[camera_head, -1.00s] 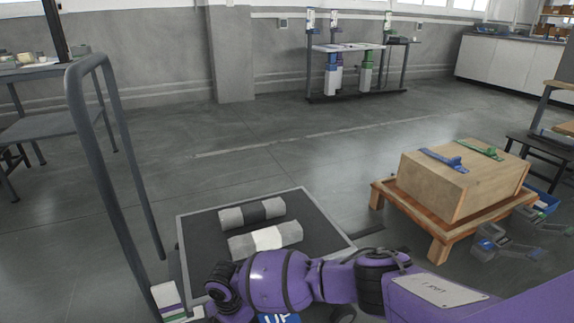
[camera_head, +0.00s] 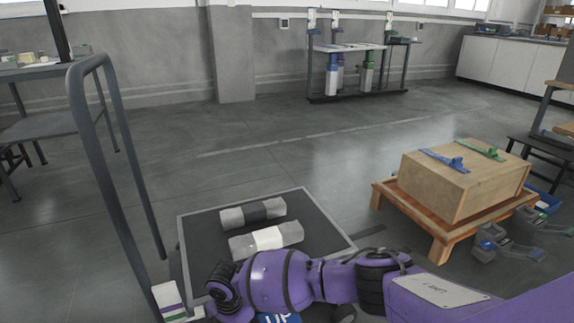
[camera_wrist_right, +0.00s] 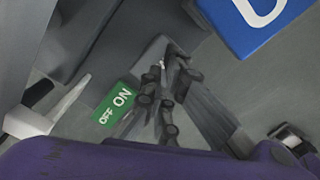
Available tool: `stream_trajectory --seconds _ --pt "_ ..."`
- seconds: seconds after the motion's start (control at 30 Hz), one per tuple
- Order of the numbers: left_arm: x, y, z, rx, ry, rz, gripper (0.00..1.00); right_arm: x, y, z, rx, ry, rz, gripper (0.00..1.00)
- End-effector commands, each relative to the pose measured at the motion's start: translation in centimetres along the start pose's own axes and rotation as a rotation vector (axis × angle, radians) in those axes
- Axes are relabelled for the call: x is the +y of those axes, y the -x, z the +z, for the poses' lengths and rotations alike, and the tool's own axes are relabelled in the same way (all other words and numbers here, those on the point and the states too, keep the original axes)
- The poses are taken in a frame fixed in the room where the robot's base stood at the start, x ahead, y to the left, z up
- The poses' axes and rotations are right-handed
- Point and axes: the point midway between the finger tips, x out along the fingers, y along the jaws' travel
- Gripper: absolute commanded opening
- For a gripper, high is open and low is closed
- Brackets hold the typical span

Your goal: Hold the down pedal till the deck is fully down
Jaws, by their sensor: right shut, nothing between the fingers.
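The deck (camera_head: 316,224) is a dark platform with a pale rim, low near the floor. Two wrapped rolls lie on it, one with a dark band (camera_head: 253,212) and one with a white band (camera_head: 266,240). My right arm crosses its near edge and hides what lies below. A blue sign reading UP (camera_head: 280,318) shows partly under the arm; a blue sign (camera_wrist_right: 263,22) also shows in the right wrist view. There my right gripper (camera_wrist_right: 163,75) is shut and empty, pointing down beside a green ON/OFF label (camera_wrist_right: 116,104). I cannot make out the down pedal or any contact.
A grey handrail (camera_head: 110,160) stands left of the deck. A wooden box (camera_head: 462,182) with blue and green clamps sits on a low wooden stand (camera_head: 440,235) at right. Grey foot units (camera_head: 497,243) lie beside it. The floor behind the deck is clear.

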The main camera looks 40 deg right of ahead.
Motion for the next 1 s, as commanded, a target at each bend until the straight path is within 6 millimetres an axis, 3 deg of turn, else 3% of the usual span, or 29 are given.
stream_trajectory --seconds 0.23,1.0 --pt "0.0 -0.1 0.1 -0.002 0.0 0.0 0.4 0.3 0.1 0.0 0.0 0.001 0.004 0.0" --pt "0.0 -1.1 0.5 -0.006 0.001 0.0 0.4 0.2 -2.3 -0.1 0.001 0.001 0.004 0.0"
